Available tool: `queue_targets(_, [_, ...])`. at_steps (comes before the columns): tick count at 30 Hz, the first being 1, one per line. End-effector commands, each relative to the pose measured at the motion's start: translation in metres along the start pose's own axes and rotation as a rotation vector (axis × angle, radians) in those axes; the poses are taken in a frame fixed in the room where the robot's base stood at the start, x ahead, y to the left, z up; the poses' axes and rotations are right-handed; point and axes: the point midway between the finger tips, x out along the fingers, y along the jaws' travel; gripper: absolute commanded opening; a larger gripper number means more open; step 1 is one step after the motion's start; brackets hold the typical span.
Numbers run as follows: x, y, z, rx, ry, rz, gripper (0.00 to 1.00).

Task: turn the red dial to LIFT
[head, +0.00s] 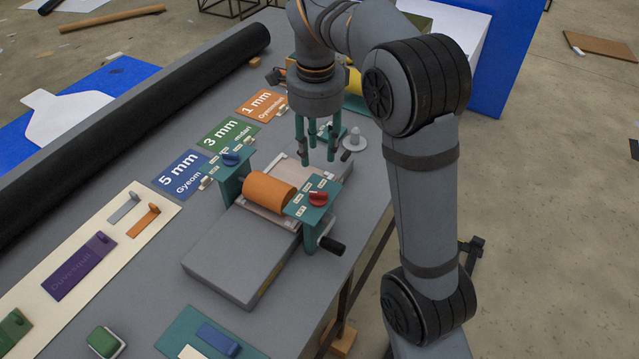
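The red dial (318,198) sits on top of the right teal end plate (312,186) of a small roller press. Small white labels surround it, too small to read, so I cannot tell which setting it points at. A blue dial (230,158) sits on the press's left end plate. An orange roller (270,187) lies between the two plates. My gripper (320,157) points down with its teal fingers apart. It is open and looks empty, above and behind the red dial in the picture, not touching it.
A black crank handle (331,245) sticks out right of the press. A white peg on a round base (354,140) stands right of my gripper. Coloured cards (181,174) lie left of the press, and a long black roll (130,100) lies beyond. The grey press bed (225,262) is clear in front.

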Motion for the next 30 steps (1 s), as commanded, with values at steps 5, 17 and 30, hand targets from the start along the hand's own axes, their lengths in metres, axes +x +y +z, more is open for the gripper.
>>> queue_targets(5, [-0.001, 0.022, 0.005, 0.305, -0.006, 0.081, 0.36])
queue_targets(17, [0.046, 0.026, 0.005, 0.371, -0.001, 0.084, 0.36])
queue_targets(30, [0.101, 0.029, 0.006, 0.369, -0.003, 0.079, 0.36])
